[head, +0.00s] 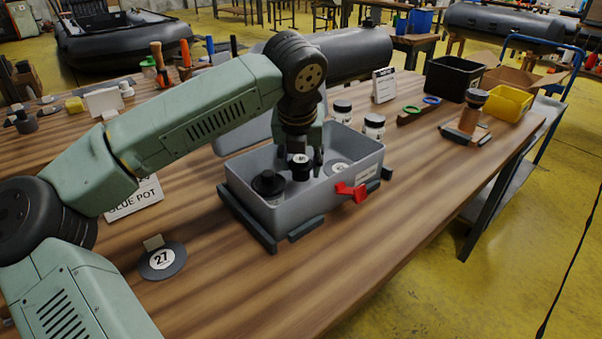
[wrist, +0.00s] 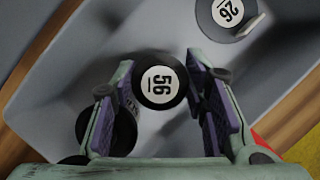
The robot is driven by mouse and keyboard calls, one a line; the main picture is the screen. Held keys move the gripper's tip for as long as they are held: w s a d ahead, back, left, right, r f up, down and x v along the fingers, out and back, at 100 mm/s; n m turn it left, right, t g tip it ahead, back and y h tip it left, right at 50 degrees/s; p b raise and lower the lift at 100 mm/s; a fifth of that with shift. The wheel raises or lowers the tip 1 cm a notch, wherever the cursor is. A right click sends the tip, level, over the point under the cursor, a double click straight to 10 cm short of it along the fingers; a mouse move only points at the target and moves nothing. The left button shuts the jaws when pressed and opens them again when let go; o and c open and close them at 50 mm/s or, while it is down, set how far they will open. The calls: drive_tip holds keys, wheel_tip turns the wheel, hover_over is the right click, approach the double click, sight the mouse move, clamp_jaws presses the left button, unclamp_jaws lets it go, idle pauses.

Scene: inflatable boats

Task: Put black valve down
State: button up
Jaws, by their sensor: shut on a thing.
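My gripper (head: 303,156) points down into the grey bin (head: 240,200) and is shut on a black valve (head: 300,173). In the wrist view the valve (wrist: 160,84) shows its round white label "56" between the two fingers. The valve is upright inside the bin walls; I cannot tell whether it touches the floor. A second black valve (head: 268,185) stands in the bin to its left, and in the wrist view it is partly hidden by the left finger. A flat disc (wrist: 226,17) labelled "26" lies in the bin on the other side.
A red clip (head: 352,191) sits on the bin's front wall. A disc labelled "27" (head: 162,260) lies on the wooden table left of the bin. Two white-labelled jars (head: 374,126) stand behind the bin. The table in front is clear.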

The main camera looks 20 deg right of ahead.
sight(301, 166)
drive_tip(key=shift+f, duration=1.75)
drive_tip(key=shift+f, duration=0.15)
drive_tip(key=o, duration=1.1)
drive_tip(key=shift+o, duration=0.2)
drive_tip(key=shift+r+p, duration=0.3)
drive_tip(key=shift+p, duration=0.05)
drive_tip(key=b+v, duration=0.1)
drive_tip(key=v, duration=1)
drive_tip(key=shift+s+a+r, duration=0.15)
drive_tip(key=shift+s+r, duration=0.1)
drive_tip(key=shift+r, duration=0.05)
